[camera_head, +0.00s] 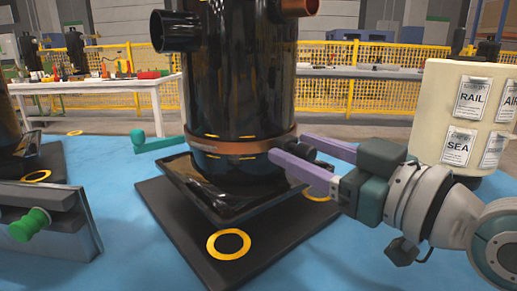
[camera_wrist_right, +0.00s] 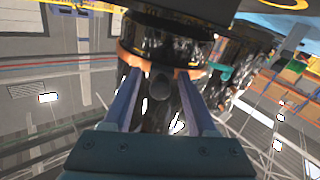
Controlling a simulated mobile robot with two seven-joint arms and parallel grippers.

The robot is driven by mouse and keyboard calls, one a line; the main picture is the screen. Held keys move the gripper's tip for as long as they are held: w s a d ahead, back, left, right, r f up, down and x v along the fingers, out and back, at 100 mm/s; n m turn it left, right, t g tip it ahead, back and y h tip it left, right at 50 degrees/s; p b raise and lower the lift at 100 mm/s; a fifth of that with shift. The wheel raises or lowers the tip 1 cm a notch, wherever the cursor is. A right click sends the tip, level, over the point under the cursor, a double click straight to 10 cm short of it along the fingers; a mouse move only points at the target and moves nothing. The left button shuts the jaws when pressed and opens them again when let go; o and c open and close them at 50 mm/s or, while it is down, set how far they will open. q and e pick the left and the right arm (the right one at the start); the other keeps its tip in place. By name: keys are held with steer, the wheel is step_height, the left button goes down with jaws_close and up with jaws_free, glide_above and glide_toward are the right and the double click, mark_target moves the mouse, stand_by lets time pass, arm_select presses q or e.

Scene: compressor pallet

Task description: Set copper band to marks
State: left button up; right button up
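The copper band (camera_head: 240,147) wraps around the lower part of the glossy black compressor (camera_head: 238,80). Short yellow marks (camera_head: 213,135) show on the shell just above it, and fainter ones show just below. The band also shows in the right wrist view (camera_wrist_right: 188,74). Contact with the knob cannot be made out. My left gripper is not in view.
The compressor stands on a black pallet (camera_head: 165,205) with yellow rings on a blue floor. A cream cylinder (camera_head: 440,95) with RAIL, AIR and SEA labels stands right. A grey block with a green knob (camera_head: 32,225) is at lower left. A white table (camera_head: 90,85) stands behind.

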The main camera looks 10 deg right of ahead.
steer(key=p+v, duration=0.2)
steer(key=v, duration=0.8)
steer(key=s+a+r+m+g+h+p, duration=0.1)
steer(key=s+a+r+g+p, duration=0.15)
steer(key=r+p, duration=0.55)
steer(key=s+a+r+g+h+p, duration=0.2)
steer(key=s+r+g+p, duration=0.15)
steer(key=p, duration=0.95)
steer(key=s+d+r+m+g+h+p, duration=0.45)
steer(key=s+r+g+p, duration=0.25)
steer(key=s+r+p, duration=0.75)
steer(key=w+r+p, duration=0.3)
steer(key=r+p, duration=3)
steer(key=p, duration=0.4)
steer(key=shift+d+r, duration=0.3)
steer(key=shift+d, duration=0.15)
